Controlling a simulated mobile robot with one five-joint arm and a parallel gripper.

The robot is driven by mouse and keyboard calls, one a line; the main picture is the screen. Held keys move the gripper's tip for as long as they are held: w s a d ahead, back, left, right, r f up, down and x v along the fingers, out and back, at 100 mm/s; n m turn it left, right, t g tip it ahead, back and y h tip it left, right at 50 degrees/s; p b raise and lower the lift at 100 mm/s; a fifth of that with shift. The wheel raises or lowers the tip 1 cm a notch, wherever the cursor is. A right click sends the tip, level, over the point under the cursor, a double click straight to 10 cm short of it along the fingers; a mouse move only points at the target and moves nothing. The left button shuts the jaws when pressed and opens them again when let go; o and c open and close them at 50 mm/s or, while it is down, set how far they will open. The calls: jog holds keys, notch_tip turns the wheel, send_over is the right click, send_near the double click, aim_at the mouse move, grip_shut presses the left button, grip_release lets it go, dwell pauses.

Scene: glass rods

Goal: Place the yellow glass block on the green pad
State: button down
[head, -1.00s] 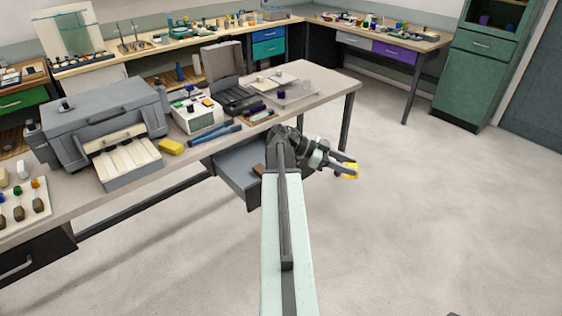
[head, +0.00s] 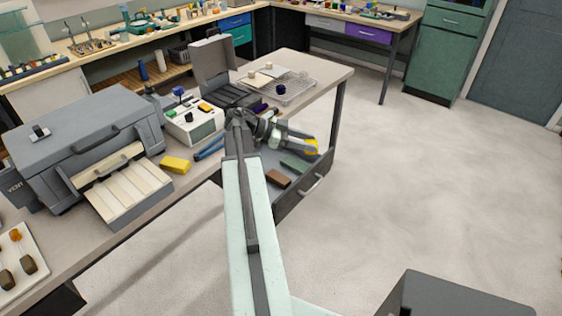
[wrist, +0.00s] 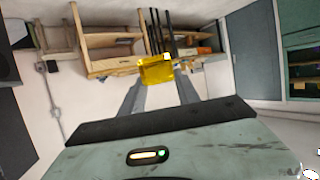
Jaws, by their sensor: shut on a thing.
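The yellow glass block (head: 312,147) is held at the tip of my gripper (head: 309,146). In the wrist view the amber, see-through block (wrist: 156,71) sits between the two grey fingers of my gripper (wrist: 158,86). The green pad (head: 295,164) lies in the open drawer below the bench, close below the gripper in the head view. The block appears above the drawer's far right side; its height over the pad cannot be told. The pad is partly hidden by my gripper and is not visible in the wrist view.
A brown pad (head: 278,179) lies in the drawer (head: 312,188), nearer than the green one. The bench above holds a yellow sponge-like block (head: 175,165), blue-handled tools, a white device (head: 194,122), a grey case and a wire rack (head: 284,88). Open floor lies to the right.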

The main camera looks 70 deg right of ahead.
jog(key=w+d+f+n+t+h+b, duration=0.45)
jog(key=w+d+f+n+b, duration=0.2)
jog(key=d+f+b, duration=0.5)
jog(key=n+t+h+b, duration=0.4)
jog(key=t+b, duration=0.1)
send_over(289, 162)
notch_tip(289, 162, down, 5)
jog(key=shift+g+y, duration=0.25)
notch_tip(289, 162, down, 11)
jog(key=b, duration=1)
jog(key=shift+a+r+b, duration=0.1)
jog(key=shift+r+b, duration=0.1)
jog(key=shift+b, duration=0.1)
jog(key=shift+r, duration=0.2)
jog(key=shift+f, duration=0.15)
jog(key=c, duration=0.9)
grip_release()
